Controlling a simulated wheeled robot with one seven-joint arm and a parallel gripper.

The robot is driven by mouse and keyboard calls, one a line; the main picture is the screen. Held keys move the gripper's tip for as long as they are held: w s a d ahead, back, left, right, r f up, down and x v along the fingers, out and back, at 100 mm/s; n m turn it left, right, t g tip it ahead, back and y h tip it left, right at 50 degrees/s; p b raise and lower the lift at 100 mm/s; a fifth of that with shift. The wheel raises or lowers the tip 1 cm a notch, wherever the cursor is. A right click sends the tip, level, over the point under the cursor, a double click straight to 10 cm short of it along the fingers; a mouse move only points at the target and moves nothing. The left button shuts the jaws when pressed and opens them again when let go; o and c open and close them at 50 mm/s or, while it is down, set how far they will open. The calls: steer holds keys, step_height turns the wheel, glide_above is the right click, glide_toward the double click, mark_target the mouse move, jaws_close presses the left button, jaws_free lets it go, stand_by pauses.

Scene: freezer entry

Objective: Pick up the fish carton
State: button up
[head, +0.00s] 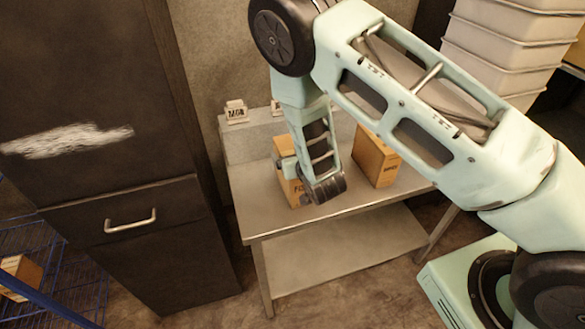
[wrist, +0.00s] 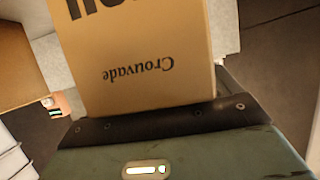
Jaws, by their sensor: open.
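An orange-brown carton (head: 291,188) stands on the steel table, partly hidden behind my wrist in the head view. Its dark label starts with what looks like an F; the rest is covered. In the wrist view a carton (wrist: 150,45) fills the space straight ahead of my gripper (wrist: 145,112), with "Crouvade" upside down and larger letters cut off at the top. My gripper is open, close against this carton. Its fingers are mostly hidden, so I cannot tell whether they touch the carton's sides.
A second carton (head: 375,157) stands to the right on the steel table (head: 345,205). Small label stands (head: 236,112) sit on the ledge behind. A dark cabinet (head: 110,150) is at left, with a blue wire rack (head: 75,265) beside it. White bins (head: 505,45) are stacked at upper right.

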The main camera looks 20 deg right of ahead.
jaws_close()
steer(key=shift+r, duration=0.1)
